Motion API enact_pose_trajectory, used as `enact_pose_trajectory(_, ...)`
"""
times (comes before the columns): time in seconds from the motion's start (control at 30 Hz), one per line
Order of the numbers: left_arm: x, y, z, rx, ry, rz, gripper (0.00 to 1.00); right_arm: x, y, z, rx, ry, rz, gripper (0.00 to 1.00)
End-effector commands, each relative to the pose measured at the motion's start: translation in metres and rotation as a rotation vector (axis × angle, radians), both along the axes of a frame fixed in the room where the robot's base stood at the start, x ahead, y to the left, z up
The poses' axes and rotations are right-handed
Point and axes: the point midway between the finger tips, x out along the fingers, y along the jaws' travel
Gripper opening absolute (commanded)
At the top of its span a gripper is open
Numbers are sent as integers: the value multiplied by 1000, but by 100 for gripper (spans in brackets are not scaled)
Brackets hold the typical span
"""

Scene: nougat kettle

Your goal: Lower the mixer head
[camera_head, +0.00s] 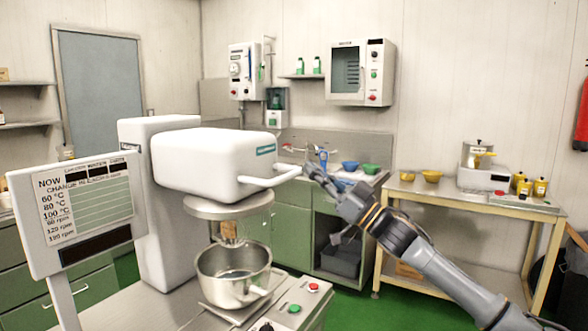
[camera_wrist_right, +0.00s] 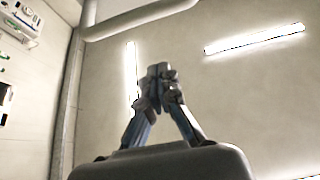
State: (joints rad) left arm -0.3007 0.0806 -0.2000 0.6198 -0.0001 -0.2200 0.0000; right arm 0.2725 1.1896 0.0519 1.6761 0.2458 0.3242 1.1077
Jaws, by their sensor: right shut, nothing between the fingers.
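The white mixer head (camera_head: 208,160) sticks out from its white column, above the steel bowl (camera_head: 232,290). A round steel lid (camera_head: 215,207) hangs under the head, with a gap between it and the bowl; a stirrer part (camera_head: 228,232) shows below it. A white bar handle (camera_head: 265,184) stands out from the head's front. My right gripper (camera_head: 308,170) is at the right end of the handle. In the right wrist view its fingers (camera_wrist_right: 158,72) are shut and empty, and the handle (camera_wrist_right: 140,22) passes beyond the fingertips, seemingly apart. My left gripper is not in view.
A sign panel (camera_head: 80,212) stands at the left front. Red and green buttons (camera_head: 304,296) sit beside the bowl. A green counter (camera_head: 345,225) with bowls is behind, and a side table (camera_head: 455,207) stands right. Green floor lies open between.

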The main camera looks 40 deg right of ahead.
Motion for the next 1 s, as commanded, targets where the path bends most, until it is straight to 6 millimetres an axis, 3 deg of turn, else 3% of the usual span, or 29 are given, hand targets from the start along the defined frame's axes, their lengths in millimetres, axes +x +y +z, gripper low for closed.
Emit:
enact_pose_trajectory(0.03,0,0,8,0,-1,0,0,5,1,9,3,-3,0,0)
enact_pose_trajectory(0.43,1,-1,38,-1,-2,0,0,43,18,31,1,-2,-1,0)
enact_pose_trajectory(0.5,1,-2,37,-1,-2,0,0,45,18,13,4,6,1,0)
enact_pose_trajectory(0.7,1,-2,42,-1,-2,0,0,48,19,-8,3,3,0,0)
enact_pose_trajectory(1.0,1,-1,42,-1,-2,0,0,48,20,-14,0,0,-1,0)
